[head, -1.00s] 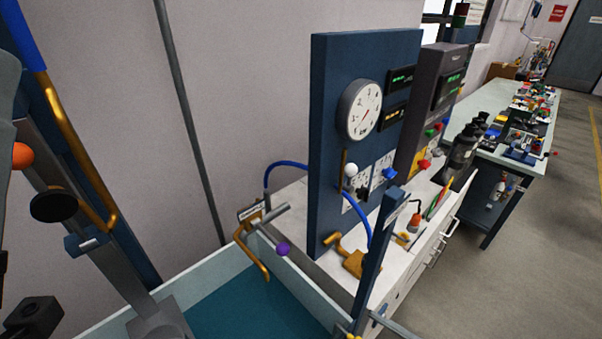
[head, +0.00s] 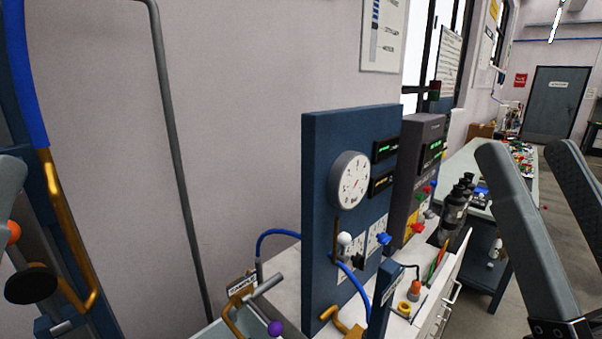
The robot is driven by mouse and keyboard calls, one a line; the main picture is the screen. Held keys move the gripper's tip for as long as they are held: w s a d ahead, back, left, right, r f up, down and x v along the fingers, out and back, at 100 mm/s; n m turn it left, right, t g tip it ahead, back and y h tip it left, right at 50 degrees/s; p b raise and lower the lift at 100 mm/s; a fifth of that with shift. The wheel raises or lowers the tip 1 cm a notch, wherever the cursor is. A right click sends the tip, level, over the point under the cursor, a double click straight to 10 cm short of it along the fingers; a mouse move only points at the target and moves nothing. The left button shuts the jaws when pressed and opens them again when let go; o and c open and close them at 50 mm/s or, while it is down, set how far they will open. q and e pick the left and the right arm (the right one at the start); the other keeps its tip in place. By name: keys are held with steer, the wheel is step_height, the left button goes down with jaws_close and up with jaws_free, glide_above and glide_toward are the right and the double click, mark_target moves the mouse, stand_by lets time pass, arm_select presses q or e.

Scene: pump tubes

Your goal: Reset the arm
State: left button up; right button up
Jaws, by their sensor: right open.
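My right gripper (head: 532,160) rises into the right side of the head view. Its two grey fingers are spread apart, with nothing between them. It is in front of the far bench, and no contact shows. A grey rounded piece at the left edge looks like one finger of my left gripper (head: 8,195). The rest of it is cut off, so its opening and anything in it are hidden.
A blue panel (head: 318,215) with a round gauge (head: 349,181) stands on a white cabinet. A column with a copper pipe (head: 68,215) and black knob (head: 31,285) is at left. A purple knob (head: 275,328) is low centre. Open floor lies at right.

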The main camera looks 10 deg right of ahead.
step_height(320, 180, up, 35)
steer(key=p, duration=3.3)
step_height(320, 180, down, 41)
steer(key=b, duration=4.1)
steer(key=shift+f+b, duration=0.15)
steer(key=shift+b, duration=0.25)
